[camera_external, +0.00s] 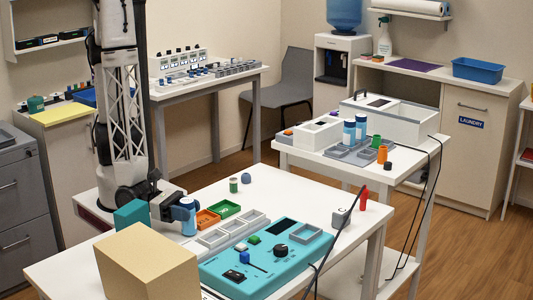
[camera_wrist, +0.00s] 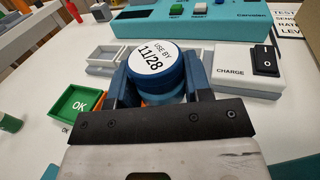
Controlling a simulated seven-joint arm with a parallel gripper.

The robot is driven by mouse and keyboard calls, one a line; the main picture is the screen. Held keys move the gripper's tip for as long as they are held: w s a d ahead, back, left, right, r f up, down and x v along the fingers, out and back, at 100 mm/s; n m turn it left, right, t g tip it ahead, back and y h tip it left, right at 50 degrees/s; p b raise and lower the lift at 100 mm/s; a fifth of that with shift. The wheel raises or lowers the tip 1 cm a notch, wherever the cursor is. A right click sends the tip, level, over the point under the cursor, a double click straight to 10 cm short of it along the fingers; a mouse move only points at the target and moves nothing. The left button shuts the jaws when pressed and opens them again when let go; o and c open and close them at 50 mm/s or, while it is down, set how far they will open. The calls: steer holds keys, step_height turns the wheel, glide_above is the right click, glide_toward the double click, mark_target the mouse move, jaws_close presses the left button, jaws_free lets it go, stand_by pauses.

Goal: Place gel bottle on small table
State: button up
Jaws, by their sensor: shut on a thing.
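A blue-capped bottle (camera_external: 189,219), which looks like the gel bottle, is at the left of the near white table (camera_external: 300,190). My gripper (camera_external: 178,204) is shut on it. In the wrist view my gripper (camera_wrist: 160,82) has its fingers on both sides of the bottle's round top (camera_wrist: 154,62), marked "USE BY 11/28". The bottle looks upright; I cannot tell whether its base touches the table. Two similar blue bottles (camera_external: 349,133) stand on another white table (camera_external: 395,170) behind to the right. No label shows which table is the small one.
Orange (camera_external: 207,219) and green (camera_external: 224,210) trays, grey trays (camera_external: 232,232) and a teal panel (camera_external: 265,260) lie right of the bottle. A tan box (camera_external: 147,265) stands in front. A black cable (camera_external: 340,215) crosses the right side. The near table's back middle is mostly clear.

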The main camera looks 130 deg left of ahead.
steer(key=shift+r, duration=4.65)
steer(key=shift+w, duration=0.1)
steer(key=w+r+m+h, duration=0.1)
steer(key=w+r, duration=0.5)
steer(key=w, duration=0.4)
steer(key=w+r+h, duration=0.1)
steer(key=w+r, duration=0.4)
steer(key=w, duration=0.4)
steer(key=w+r+m, duration=0.1)
steer(key=w+r, duration=0.5)
steer(key=w, duration=0.4)
steer(key=w+a+r+h, duration=0.1)
steer(key=w+a+r, duration=0.1)
steer(key=r, duration=0.6)
steer(key=w+a+r+m+h, duration=0.1)
steer(key=w+a+r, duration=0.1)
steer(key=a+r, duration=0.3)
steer(key=w+a+r+h, duration=0.1)
steer(key=w+a+r, duration=0.2)
steer(key=r, duration=0.9)
steer(key=shift+a+m+t+h, duration=0.25)
steer(key=shift+m+t+h, duration=0.05)
steer(key=shift+t, duration=0.1)
